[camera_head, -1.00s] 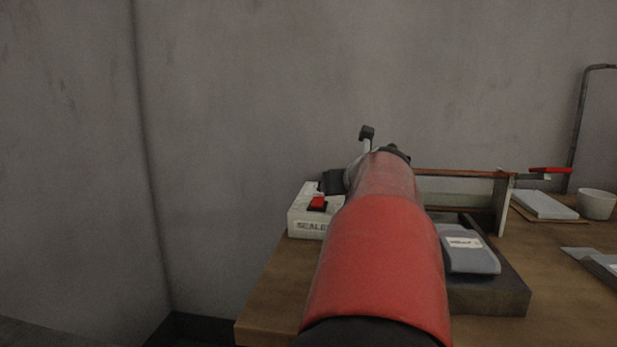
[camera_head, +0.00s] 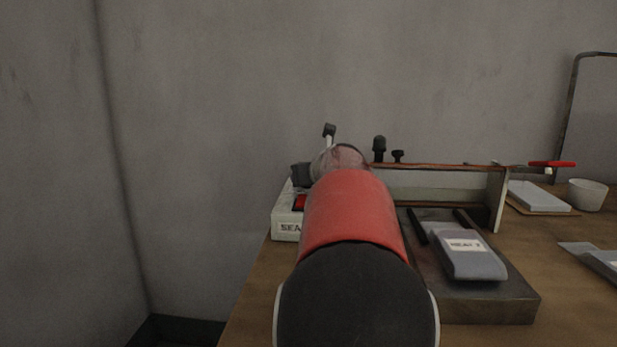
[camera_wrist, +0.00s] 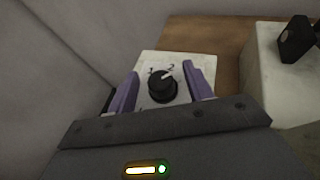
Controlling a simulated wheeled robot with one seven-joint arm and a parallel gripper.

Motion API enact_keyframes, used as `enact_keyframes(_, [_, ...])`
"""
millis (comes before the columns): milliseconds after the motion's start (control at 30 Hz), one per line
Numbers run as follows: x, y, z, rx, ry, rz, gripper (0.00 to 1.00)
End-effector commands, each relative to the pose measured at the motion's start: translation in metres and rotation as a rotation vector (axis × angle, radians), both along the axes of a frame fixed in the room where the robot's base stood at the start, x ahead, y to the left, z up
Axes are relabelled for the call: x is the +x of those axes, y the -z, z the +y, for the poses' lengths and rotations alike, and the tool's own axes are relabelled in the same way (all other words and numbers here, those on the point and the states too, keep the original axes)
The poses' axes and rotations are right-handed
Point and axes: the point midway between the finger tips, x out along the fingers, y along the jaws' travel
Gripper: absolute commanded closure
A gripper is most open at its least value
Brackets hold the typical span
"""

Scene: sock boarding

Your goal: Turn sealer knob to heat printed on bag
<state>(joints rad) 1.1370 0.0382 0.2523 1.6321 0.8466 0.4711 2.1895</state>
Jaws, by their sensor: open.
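The sealer's white control box (camera_head: 284,224) stands at the table's left edge, partly hidden by my arm. Its black knob (camera_wrist: 162,90) shows in the wrist view on a white face, with a white pointer line aimed up and right, near the printed 2. A 1 is printed to the left; other marks are hidden. My gripper (camera_wrist: 160,74) is open, with one purple finger on each side of the knob and gaps showing. The grey bag (camera_head: 470,262) lies on a dark block, its white label reading HEAT and a digit too blurred to be sure of.
A red switch (camera_head: 299,202) is on the box, beside my arm. The sealer's long bar (camera_head: 440,187) runs right, with a red-handled lever (camera_head: 551,164). A white cup (camera_head: 587,194) and a pale stack (camera_head: 538,196) stand at right. A wall is close behind.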

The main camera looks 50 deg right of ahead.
Motion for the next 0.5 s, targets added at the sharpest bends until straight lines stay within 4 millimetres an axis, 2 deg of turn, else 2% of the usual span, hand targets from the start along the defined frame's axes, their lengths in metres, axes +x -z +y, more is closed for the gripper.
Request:
enact_keyframes(367, [0.0057, 0.0027, -0.0032, 0.0, 0.0, -0.001, 0.5])
enact_keyframes(500, [0.0057, 0.0027, -0.0031, 0.0, 0.0, -0.001, 0.69])
